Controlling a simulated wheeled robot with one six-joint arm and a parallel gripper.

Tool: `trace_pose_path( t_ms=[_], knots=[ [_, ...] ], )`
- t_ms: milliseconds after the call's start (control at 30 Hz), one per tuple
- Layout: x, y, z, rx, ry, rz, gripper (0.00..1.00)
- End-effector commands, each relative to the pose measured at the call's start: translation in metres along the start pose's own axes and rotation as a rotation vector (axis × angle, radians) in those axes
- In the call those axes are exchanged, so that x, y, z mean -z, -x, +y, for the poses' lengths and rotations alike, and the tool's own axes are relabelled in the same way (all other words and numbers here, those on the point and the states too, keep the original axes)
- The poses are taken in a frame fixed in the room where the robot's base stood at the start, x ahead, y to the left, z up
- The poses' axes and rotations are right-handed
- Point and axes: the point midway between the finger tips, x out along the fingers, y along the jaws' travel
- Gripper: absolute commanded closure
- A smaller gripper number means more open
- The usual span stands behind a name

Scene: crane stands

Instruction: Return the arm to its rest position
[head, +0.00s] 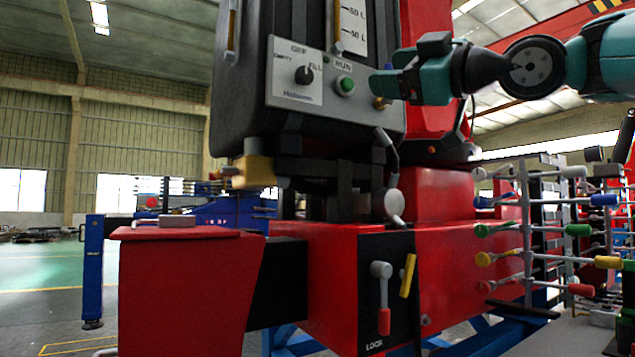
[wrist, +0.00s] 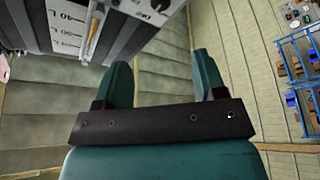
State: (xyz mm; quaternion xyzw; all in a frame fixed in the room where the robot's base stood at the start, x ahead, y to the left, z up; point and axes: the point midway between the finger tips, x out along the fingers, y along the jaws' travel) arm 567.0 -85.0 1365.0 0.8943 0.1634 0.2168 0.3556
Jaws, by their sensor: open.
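My gripper (head: 388,84) is at the upper middle of the head view, in front of the right part of the grey control panel (head: 295,90). Its teal arm comes in from the right edge. The fingertips are close to the green RUN button (head: 345,86); I cannot tell from this view whether they touch it. In the wrist view the two teal fingers (wrist: 160,80) stand apart with nothing between them. The selector knob (head: 304,75) is on the panel left of the button.
Below the panel is a red base with a lever (head: 382,290) and a yellow handle (head: 408,275). A rack with coloured handles (head: 540,230) stands at the right, under my arm. A red box (head: 185,290) is at the lower left. The floor at far left is open.

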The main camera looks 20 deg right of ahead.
Motion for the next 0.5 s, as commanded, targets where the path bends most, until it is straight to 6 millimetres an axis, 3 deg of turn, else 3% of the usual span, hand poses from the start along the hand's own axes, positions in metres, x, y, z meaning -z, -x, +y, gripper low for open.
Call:
trace_pose_path(
  t_ms=[167, 267, 367, 500],
  knots=[
    [-0.004, -0.001, -0.004, 0.010, -0.019, -0.009, 0.36],
    [-0.022, -0.007, -0.025, 0.054, -0.109, -0.057, 0.36],
    [-0.054, -0.014, -0.070, 0.146, -0.267, -0.157, 0.36],
    [-0.098, -0.010, -0.162, 0.326, -0.505, -0.360, 0.36]
  ],
)
